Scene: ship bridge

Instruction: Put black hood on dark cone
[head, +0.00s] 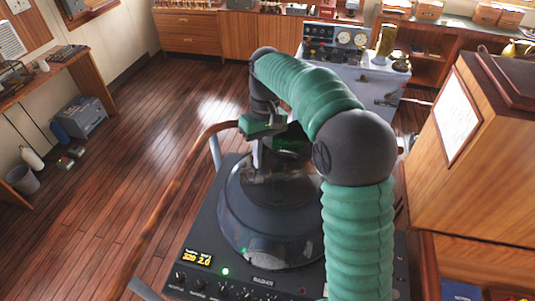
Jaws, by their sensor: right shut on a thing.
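The dark cone (255,225) is a broad, round, dark grey shape on top of the radar console (200,222). The black hood (262,188) shows as the dark upper part directly above the cone, below my right gripper. My right gripper (258,158) is shut on the hood, at its upper left side. The hood and cone overlap in this view, and I cannot tell whether they touch or are apart. My right arm hides their right side. My left gripper is not in view.
A brown handrail (180,190) curves along the console's left side. A wooden cabinet (460,170) stands close on the right. A grey instrument console (355,75) is behind.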

